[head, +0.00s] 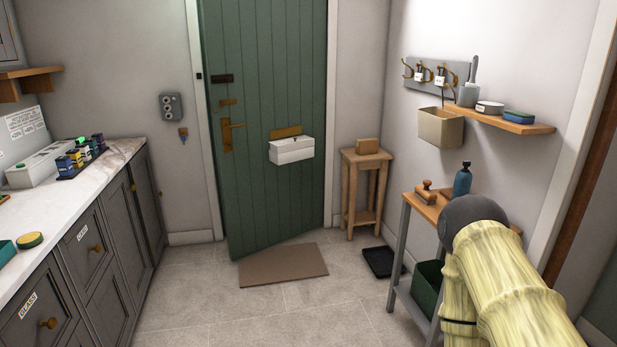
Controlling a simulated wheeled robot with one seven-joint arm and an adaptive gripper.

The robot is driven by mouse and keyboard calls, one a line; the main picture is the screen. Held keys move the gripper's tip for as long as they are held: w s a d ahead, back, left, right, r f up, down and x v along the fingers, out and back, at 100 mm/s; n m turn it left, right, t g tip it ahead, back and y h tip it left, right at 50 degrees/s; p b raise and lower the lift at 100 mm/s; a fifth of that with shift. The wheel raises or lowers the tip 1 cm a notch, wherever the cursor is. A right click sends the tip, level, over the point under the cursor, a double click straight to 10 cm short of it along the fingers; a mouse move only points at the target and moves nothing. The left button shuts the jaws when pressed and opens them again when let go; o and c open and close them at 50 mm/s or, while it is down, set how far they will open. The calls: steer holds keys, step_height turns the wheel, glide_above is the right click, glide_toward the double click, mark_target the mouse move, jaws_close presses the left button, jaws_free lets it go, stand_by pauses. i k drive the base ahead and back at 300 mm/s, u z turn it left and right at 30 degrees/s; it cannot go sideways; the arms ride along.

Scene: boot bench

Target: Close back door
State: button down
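The back door (265,100) is green and planked and stands at the far end of the room. It looks ajar: its bottom edge slants away from the wall line, and its left, handle side comes out into the room. A brass lever handle (229,134) is on its left side. A white box (291,150) is fixed on the door below a brass plate. Part of my arm shows at the lower right, but my gripper is not in view.
A brown mat (283,265) lies on the floor before the door. A wooden stool (366,193) stands right of the door, near a black tray (382,262). Grey cabinets (110,245) line the left, and a small bench (424,207) is at right. The middle floor is clear.

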mark_target(273, 51)
steer(key=u, duration=0.15)
steer(key=i, duration=1.65)
steer(key=u, duration=0.9)
steer(key=i, duration=1.85)
steer(key=u, duration=0.55)
